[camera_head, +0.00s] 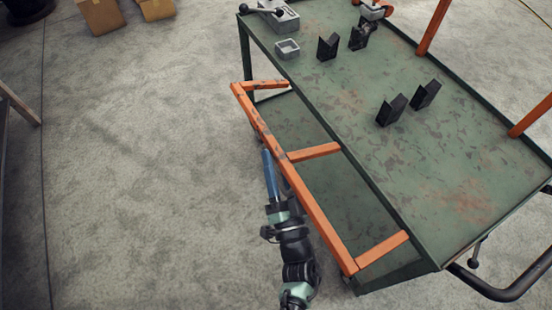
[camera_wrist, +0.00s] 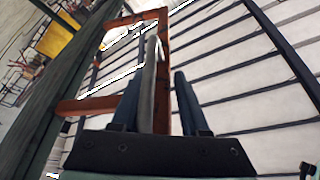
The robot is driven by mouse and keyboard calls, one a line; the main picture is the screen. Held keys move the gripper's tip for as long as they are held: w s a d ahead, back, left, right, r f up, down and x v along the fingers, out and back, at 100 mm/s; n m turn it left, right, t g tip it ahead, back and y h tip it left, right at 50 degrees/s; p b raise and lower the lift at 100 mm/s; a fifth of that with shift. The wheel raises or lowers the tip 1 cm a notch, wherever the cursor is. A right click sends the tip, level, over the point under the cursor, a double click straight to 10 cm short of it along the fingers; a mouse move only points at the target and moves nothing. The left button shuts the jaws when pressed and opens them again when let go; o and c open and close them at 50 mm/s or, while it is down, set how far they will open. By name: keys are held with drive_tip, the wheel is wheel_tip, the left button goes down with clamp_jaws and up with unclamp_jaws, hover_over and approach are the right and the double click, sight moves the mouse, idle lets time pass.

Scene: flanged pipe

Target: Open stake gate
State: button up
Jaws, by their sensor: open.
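The stake gate (camera_head: 308,205) is an orange frame along the left side of the green cart, with a long rail and three shorter bars running toward the deck. Its orange bars also show in the wrist view (camera_wrist: 100,104). My gripper (camera_head: 267,154) is just left of the rail near the middle bar, its blue fingers pointing along the rail. In the wrist view my gripper (camera_wrist: 160,76) has its fingers apart, with orange frame visible beyond and between them. A grey upright strip lies beside the left finger; what it is, and any contact, I cannot tell.
The green cart deck (camera_head: 450,165) holds black brackets (camera_head: 392,110), a small grey tray (camera_head: 287,48) and a grey clamp-like tool (camera_head: 272,14). Orange stakes (camera_head: 433,26) stand along its far side. A black handle (camera_head: 508,289) juts out at lower right. Floor (camera_head: 140,180) to the left is clear.

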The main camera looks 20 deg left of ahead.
drive_tip(key=v, duration=1.2)
drive_tip(key=shift+s+d+f, duration=0.15)
drive_tip(key=shift+s, duration=0.2)
drive_tip(key=shift+s+f, duration=0.1)
drive_tip(key=w+d+f+b+v, duration=0.1)
drive_tip(key=b+v, duration=0.4)
drive_tip(key=v, duration=0.9)
drive_tip(key=shift+d+f, duration=0.2)
drive_tip(key=shift+d, duration=0.1)
idle(0.9)
